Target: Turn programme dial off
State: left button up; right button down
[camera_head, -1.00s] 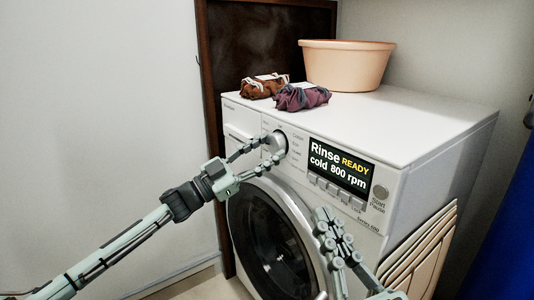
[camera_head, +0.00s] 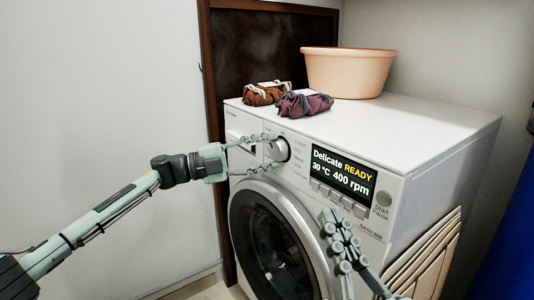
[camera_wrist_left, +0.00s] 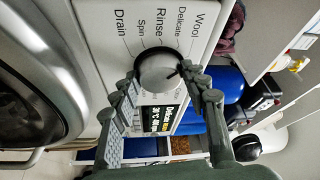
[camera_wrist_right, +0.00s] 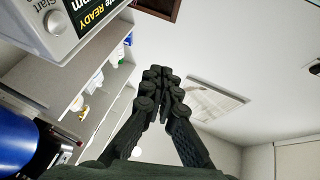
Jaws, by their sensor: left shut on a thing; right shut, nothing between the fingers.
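The round programme dial (camera_head: 280,149) is on the front panel of the white washing machine (camera_head: 420,140). It also shows in the left wrist view (camera_wrist_left: 157,68), with a dark mark on its face and the labels Wool, Delicate, Rinse, Spin and Drain beside it. My left gripper (camera_head: 270,146) is shut on the dial, one finger on each side. The display (camera_head: 343,174) reads "Delicate READY 30 °C 400 rpm". My right gripper (camera_head: 328,214) is shut and empty, in front of the machine below the display; its fingertips meet in the right wrist view (camera_wrist_right: 160,75).
A peach basin (camera_head: 347,72), a brown bundle (camera_head: 264,94) and a purple bundle (camera_head: 304,104) sit on the machine top. The start/pause button (camera_head: 383,198) is right of the display. The round door (camera_head: 275,240) is below. Folded boards (camera_head: 430,255) lean at the right side.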

pick_arm(q)
jog(key=m, duration=0.2)
jog(key=m+y+p, duration=0.1)
jog(key=shift+r+m+g, duration=0.25)
jog(key=shift+m+g, duration=0.05)
jog(key=shift+m, duration=0.1)
jog(key=m+y, duration=0.1)
jog(key=m, duration=0.1)
jog(key=m+y+p, duration=0.1)
jog(key=shift+s+r+m+p, duration=0.1)
jog(key=shift+r+m+p, duration=0.1)
jog(key=shift+m+p, duration=0.15)
jog(key=shift+m, duration=0.35)
pick_arm(e)
notch_tip(320, 180, down, 11)
jog(key=w+d+g+h, duration=0.2)
jog(key=g+h, duration=0.1)
jog(key=g, duration=0.3)
jog(key=shift+w+d, duration=0.15)
jog(key=shift+w, duration=0.1)
jog(key=shift+f, duration=0.1)
pick_arm(q)
jog(key=o, duration=1.1)
jog(key=v, duration=1.2)
jog(key=shift+s+d+r, duration=0.1)
jog(key=shift+s+d, duration=0.05)
jog(key=shift+s, duration=0.05)
